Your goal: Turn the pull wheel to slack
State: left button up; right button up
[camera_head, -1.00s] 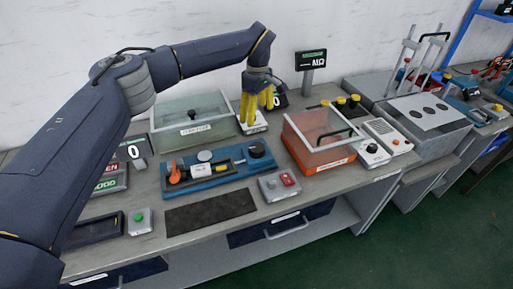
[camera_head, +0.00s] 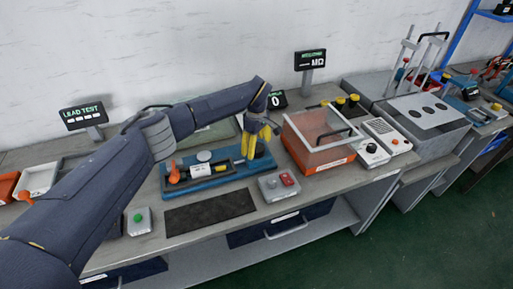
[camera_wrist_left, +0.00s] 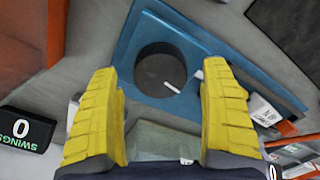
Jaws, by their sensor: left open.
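The blue fixture (camera_head: 215,183) lies on the bench, with an orange knob (camera_head: 174,171) at its left end and a pale disc (camera_head: 204,155) near its middle. My left gripper (camera_head: 249,154) is over the fixture's right end, open, yellow fingers pointing down. In the left wrist view, a dark round wheel (camera_wrist_left: 158,68) with a short white mark sits in the blue fixture (camera_wrist_left: 203,42). It lies beyond and between the spread fingers, apart from them. In the head view the gripper mostly hides this wheel. My right gripper is not in view.
A grey box with red and green-grey buttons (camera_head: 279,185) stands just right of the dark mat (camera_head: 210,211). An orange-based clear bin (camera_head: 318,141) stands farther right. A clear tray behind the fixture is partly hidden by my left arm.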

pick_arm(q)
jog(key=shift+f, duration=0.55)
jog(key=c, duration=1.3)
jog(key=shift+n, duration=0.3)
